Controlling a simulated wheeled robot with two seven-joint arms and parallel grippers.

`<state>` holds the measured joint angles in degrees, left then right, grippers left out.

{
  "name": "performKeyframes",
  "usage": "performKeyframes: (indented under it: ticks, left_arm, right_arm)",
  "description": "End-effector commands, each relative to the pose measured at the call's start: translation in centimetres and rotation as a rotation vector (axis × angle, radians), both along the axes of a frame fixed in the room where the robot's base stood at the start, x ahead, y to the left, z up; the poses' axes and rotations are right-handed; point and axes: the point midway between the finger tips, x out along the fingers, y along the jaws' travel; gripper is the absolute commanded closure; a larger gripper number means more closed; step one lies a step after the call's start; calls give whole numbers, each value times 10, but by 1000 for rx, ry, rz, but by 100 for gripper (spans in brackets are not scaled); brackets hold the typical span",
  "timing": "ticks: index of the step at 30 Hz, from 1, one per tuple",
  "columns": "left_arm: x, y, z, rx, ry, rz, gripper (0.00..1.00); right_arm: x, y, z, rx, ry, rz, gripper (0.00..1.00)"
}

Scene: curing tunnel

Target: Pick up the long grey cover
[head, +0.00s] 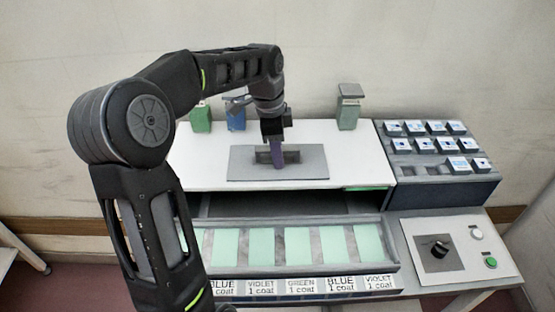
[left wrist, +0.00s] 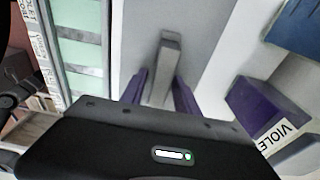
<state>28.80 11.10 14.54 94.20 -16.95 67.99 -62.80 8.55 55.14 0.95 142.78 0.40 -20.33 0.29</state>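The long grey cover (head: 305,172) is a flat plate lying on the white top of the tunnel, with a raised grey handle in its middle. In the left wrist view, the plate (left wrist: 207,28) lies below my gripper and the handle (left wrist: 166,65) stands up between the fingers. My left gripper (head: 277,160) is down at the handle; its purple fingers also show in the left wrist view (left wrist: 160,95), one on each side of the handle, with narrow gaps. It looks open. The gripper body hides the handle's near end. My right gripper is not in view.
Green (head: 201,118), blue (head: 235,115) and grey-green (head: 348,108) containers stand at the back. A violet container (left wrist: 268,108) shows in the left wrist view. In front is a tray (head: 300,272) of pale green panels. A block rack (head: 440,172) and knob panel (head: 455,262) stand right.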

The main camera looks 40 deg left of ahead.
Motion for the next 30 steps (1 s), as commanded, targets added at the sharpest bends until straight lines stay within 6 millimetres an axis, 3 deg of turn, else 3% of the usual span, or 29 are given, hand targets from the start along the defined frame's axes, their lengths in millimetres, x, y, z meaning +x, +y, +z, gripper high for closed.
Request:
performKeyframes:
  ticks: [13,30]
  left_arm:
    - [0,0,0,0,0,0,100]
    - [0,0,1,1,-1,0,100]
  right_arm:
    - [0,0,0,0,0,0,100]
    - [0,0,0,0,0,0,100]
